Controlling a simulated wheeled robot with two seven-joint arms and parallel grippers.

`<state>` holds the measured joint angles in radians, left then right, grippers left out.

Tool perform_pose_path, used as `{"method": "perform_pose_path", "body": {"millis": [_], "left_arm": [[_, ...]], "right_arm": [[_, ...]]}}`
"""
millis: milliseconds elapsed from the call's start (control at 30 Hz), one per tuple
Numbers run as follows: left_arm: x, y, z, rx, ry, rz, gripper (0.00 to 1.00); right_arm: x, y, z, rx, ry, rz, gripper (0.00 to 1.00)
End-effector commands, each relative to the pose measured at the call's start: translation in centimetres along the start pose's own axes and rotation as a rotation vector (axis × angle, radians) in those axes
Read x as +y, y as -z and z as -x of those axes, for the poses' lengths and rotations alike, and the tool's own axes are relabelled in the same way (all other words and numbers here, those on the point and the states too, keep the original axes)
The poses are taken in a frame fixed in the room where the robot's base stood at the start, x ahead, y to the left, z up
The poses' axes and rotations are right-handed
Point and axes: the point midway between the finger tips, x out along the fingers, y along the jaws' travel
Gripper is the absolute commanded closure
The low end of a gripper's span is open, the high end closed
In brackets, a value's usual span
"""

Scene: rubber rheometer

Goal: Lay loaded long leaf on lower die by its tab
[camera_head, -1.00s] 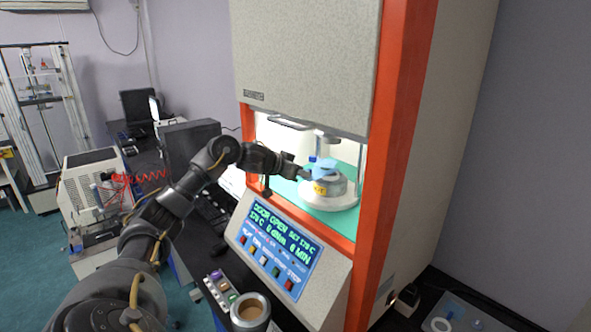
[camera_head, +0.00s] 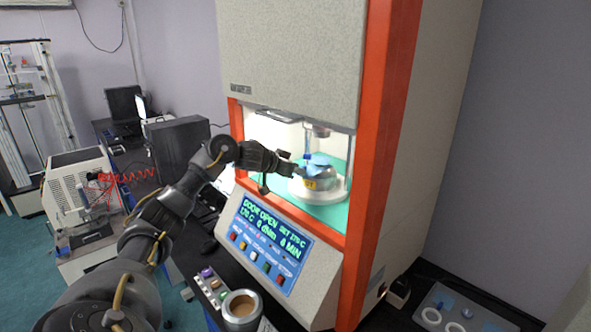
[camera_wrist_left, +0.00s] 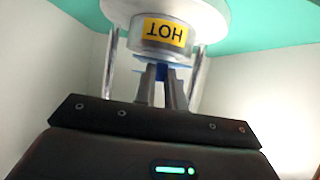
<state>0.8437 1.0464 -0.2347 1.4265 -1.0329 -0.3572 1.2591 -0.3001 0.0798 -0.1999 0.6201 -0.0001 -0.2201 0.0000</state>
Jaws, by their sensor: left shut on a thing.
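The light-blue leaf (camera_head: 319,160) shows just above the lower die (camera_head: 325,183) inside the open chamber. The die is a round metal block with a yellow HOT label. My left gripper (camera_head: 300,169) reaches in from the left and is beside the die. In the left wrist view its fingers (camera_wrist_left: 162,84) are shut on a small dark-blue tab (camera_wrist_left: 160,72). Blue edges of the leaf (camera_wrist_left: 139,68) show on either side, close to the die (camera_wrist_left: 163,48). I cannot tell whether the leaf touches the die. The sample on it cannot be made out. My right gripper is not in view.
The orange door frame (camera_head: 366,150) and grey raised door (camera_head: 290,60) border the opening. Metal posts (camera_wrist_left: 110,62) stand around the die. The control panel (camera_head: 265,243) reads DOOR OPEN.

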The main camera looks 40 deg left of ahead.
Motion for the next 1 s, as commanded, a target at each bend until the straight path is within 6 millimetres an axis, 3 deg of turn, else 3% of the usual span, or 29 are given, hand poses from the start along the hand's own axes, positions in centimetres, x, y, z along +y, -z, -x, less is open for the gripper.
{"method": "perform_pose_path", "body": {"millis": [200, 233, 400, 733, 1000], "left_arm": [[0.0, 0.1, 0.0, 0.001, 0.0, 0.0, 1.0], [0.0, 0.1, 0.0, 0.001, 0.0, 0.0, 0.86], [0.0, 0.1, 0.0, 0.001, 0.0, 0.0, 0.64], [0.0, -0.2, 0.3, 0.0, 0.001, 0.0, 0.63], [0.0, -1.4, 2.7, 0.0, 0.001, -0.003, 0.63]], "right_arm": [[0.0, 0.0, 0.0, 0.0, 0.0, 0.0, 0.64], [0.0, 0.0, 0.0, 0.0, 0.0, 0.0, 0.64], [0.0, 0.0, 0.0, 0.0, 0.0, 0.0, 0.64], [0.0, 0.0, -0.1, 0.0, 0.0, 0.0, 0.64], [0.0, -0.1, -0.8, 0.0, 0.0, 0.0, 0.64]]}}
